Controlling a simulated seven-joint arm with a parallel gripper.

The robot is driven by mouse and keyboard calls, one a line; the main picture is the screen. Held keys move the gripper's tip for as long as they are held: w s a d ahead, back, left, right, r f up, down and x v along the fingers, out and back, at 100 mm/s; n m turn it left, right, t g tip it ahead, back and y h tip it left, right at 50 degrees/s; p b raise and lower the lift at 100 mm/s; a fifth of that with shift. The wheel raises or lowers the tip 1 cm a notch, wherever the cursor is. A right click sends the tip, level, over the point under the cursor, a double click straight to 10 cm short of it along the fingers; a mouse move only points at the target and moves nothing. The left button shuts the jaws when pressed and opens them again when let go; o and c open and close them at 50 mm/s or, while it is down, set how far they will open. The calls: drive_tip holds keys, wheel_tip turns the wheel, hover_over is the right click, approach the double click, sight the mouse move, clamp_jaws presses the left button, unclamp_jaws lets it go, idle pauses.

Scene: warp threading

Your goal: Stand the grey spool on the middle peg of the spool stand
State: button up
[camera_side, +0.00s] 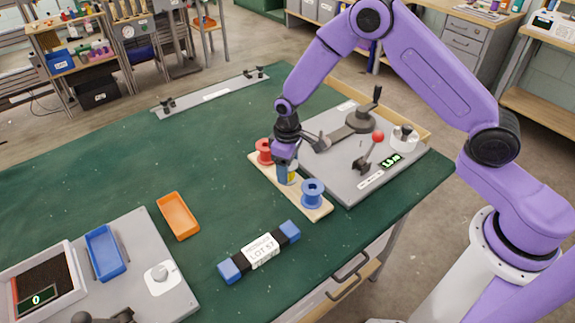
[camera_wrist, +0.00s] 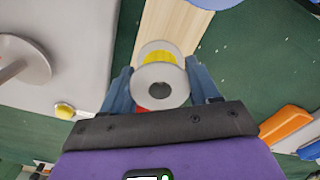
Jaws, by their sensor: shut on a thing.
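My gripper (camera_side: 285,168) is shut on a spool over the middle of the wooden spool stand (camera_side: 318,211). In the wrist view, the spool (camera_wrist: 155,98) shows a pale grey round end with a dark centre hole between the blue fingers of my gripper (camera_wrist: 163,88). A yellow band shows just beyond that end. The stand (camera_wrist: 172,20) runs up the picture beneath. In the side view the fingers hide most of the spool, and the middle peg is hidden. I cannot tell whether the spool is seated on the peg or just above it.
A red spool (camera_side: 264,151) stands on the stand's far end and a blue spool (camera_side: 312,192) on its near end, both close to my gripper. A grey machine plate (camera_side: 345,185) lies right of the stand. A blue-ended labelled bar (camera_side: 259,252) and orange tray (camera_side: 178,215) lie nearer.

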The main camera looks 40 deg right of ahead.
drive_tip(key=o, duration=1)
drive_tip(key=shift+f, duration=0.1)
drive_tip(key=shift+c, duration=0.2)
